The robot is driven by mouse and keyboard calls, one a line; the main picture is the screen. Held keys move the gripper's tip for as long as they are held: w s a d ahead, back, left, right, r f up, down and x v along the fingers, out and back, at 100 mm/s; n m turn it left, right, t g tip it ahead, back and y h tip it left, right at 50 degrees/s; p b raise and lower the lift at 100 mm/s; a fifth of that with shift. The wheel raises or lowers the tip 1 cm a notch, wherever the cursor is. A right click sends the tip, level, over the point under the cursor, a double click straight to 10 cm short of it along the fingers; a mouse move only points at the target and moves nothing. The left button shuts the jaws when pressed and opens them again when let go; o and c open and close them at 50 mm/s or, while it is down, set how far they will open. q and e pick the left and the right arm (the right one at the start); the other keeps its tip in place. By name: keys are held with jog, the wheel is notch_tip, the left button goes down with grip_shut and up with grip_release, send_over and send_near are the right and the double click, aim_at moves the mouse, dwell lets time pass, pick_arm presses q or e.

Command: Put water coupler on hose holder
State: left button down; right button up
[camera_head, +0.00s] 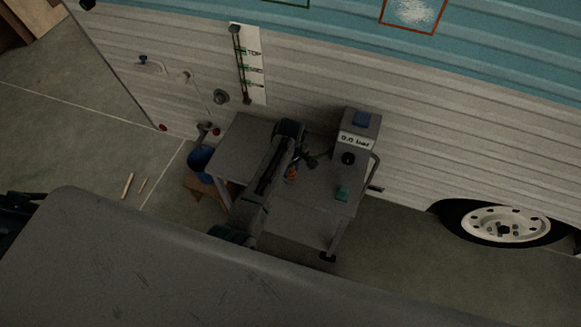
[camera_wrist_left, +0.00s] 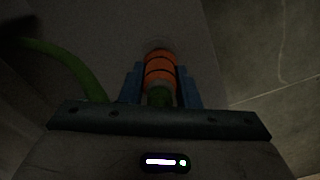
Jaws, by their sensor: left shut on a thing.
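My left gripper (camera_head: 293,168) is over the small grey table in the head view. In the left wrist view its two blue fingers (camera_wrist_left: 160,86) are shut on the water coupler (camera_wrist_left: 160,68), an orange piece with dark bands. A green hose (camera_wrist_left: 70,62) shows at the left of that view. In the head view the coupler (camera_head: 291,174) is a small orange spot, partly hidden by my arm. I cannot tell for certain which thing is the hose holder.
A grey box with a "0.0 bar" display (camera_head: 356,141) stands at the back right of the table (camera_head: 240,148). The camper wall (camera_head: 310,90) rises behind, with a level gauge (camera_head: 249,65) and pipe fittings. A blue bucket (camera_head: 200,158) stands left, a wheel (camera_head: 505,226) right.

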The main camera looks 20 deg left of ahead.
pick_arm(q)
jog(key=shift+f, duration=0.1)
jog(key=shift+f, duration=0.5)
jog(key=c, duration=1.1)
grip_release()
jog(key=shift+r, duration=0.1)
notch_tip(320, 180, up, 12)
jog(key=shift+f+b, duration=0.15)
jog(key=shift+b, duration=0.65)
jog(key=shift+r, duration=0.65)
jog(key=shift+f, duration=0.1)
